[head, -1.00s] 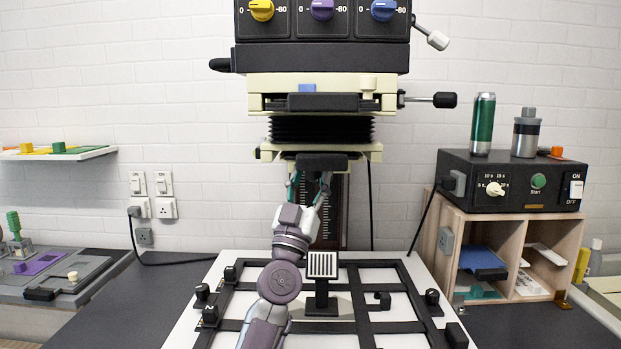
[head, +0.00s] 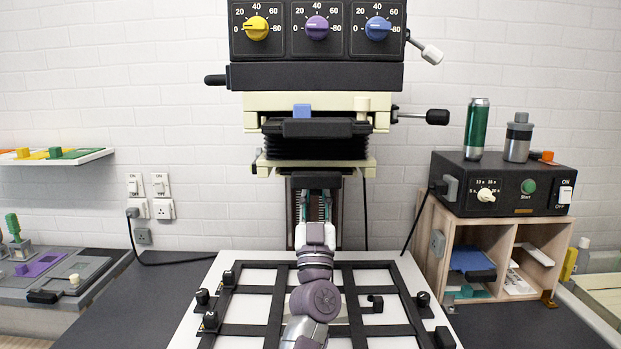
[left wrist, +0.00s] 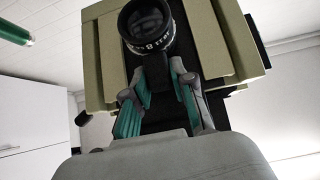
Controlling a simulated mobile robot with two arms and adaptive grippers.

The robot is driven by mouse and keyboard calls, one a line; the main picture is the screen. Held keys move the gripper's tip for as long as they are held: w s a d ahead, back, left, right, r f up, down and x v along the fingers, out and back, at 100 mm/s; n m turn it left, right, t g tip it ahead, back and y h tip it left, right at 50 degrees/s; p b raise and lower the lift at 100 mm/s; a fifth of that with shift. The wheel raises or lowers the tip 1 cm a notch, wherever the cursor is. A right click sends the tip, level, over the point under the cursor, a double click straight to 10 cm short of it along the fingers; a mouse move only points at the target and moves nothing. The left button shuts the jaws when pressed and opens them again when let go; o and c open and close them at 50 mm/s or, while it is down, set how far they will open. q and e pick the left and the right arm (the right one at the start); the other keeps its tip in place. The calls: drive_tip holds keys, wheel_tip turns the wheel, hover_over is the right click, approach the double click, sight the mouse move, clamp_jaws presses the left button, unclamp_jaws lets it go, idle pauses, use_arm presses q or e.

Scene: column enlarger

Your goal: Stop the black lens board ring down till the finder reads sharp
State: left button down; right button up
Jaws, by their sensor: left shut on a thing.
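The black lens board ring (left wrist: 147,27), with white numbers, faces the left wrist camera under the cream lens stage (head: 316,167). My left gripper (head: 316,206) reaches up beneath the stage in the head view. In the left wrist view, its grey and teal fingers (left wrist: 170,68) are shut on the ring's black lower part, just below the glass. The fingers partly hide the contact. In the head view, the ring's face is hidden. The finder is not visible; my arm covers the middle of the baseboard. My right gripper is not in view.
The white baseboard (head: 262,277) with a black easel frame lies under the enlarger. A timer box (head: 505,183) bearing a green can stands on a wooden shelf at right. Side knobs (head: 437,117) jut from the enlarger. A grey tray of parts lies at left.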

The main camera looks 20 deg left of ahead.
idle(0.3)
use_arm(q)
drive_tip(key=c, duration=1)
unclamp_jaws()
drive_tip(key=shift+o, duration=0.2)
